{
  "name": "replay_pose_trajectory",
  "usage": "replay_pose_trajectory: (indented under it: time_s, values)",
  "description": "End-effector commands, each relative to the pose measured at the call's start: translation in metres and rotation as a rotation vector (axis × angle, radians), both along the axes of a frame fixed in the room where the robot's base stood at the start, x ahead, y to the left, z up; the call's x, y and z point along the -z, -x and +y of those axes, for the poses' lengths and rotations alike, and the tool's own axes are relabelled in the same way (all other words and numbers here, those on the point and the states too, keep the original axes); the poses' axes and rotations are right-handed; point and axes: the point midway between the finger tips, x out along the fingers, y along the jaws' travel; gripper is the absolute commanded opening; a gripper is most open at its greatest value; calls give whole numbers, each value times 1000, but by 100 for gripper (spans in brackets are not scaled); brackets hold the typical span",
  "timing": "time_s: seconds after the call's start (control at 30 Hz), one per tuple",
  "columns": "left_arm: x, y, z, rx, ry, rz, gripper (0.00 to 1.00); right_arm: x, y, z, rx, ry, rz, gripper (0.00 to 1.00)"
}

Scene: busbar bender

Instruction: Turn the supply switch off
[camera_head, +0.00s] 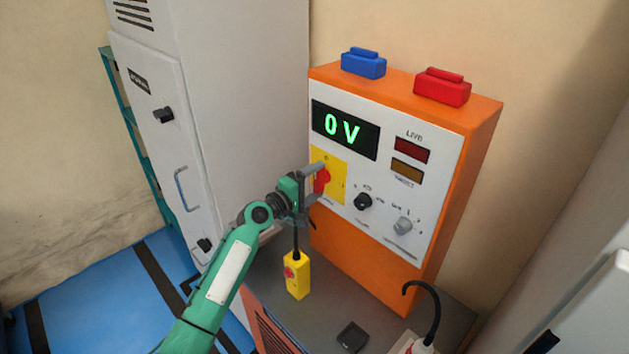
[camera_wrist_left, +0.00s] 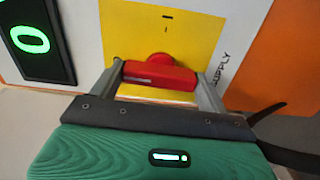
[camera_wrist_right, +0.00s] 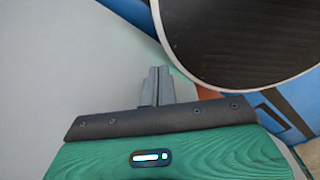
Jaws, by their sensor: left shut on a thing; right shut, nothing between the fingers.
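The supply switch (camera_head: 321,181) is a red handle on a yellow plate (camera_head: 338,190) at the lower left of the orange unit's white front. My left gripper (camera_head: 314,182) is at the plate with one finger at each end of the handle. In the left wrist view the red handle (camera_wrist_left: 158,75) lies crosswise between the two fingers, and the word SUPPLY shows beside the plate. The display (camera_head: 345,130) reads 0 V in green. My right gripper (camera_wrist_right: 158,85) shows only in the right wrist view, with its fingers together and nothing between them.
A black knob (camera_head: 363,202) and a grey knob (camera_head: 403,226) sit right of the switch. The dark red LIVE window (camera_head: 411,150) is above them. A yellow pendant (camera_head: 297,275) hangs below my left gripper. A grey cabinet (camera_head: 215,90) stands at left.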

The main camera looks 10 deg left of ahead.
Motion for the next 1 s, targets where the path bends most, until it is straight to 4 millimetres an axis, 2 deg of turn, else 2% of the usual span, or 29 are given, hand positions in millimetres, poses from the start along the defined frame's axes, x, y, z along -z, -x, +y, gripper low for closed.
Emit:
replay_pose_trajectory:
  time_s: [0.63, 0.67, 0.77, 1.0]
  values:
    - [1, 0, 0, -1, 44, 29, 55, -2, 0, -1, -1, 1, 0, 0]
    - [1, 0, 0, -1, 44, 29, 81, -2, 0, -1, -1, 1, 0, 0]
    - [1, 0, 0, -1, 43, 29, 99, -2, 0, -1, 0, 1, 0, 0]
    - [0, 0, 0, 0, 42, 28, 99, -2, 0, 0, 0, 0, 0, 0]
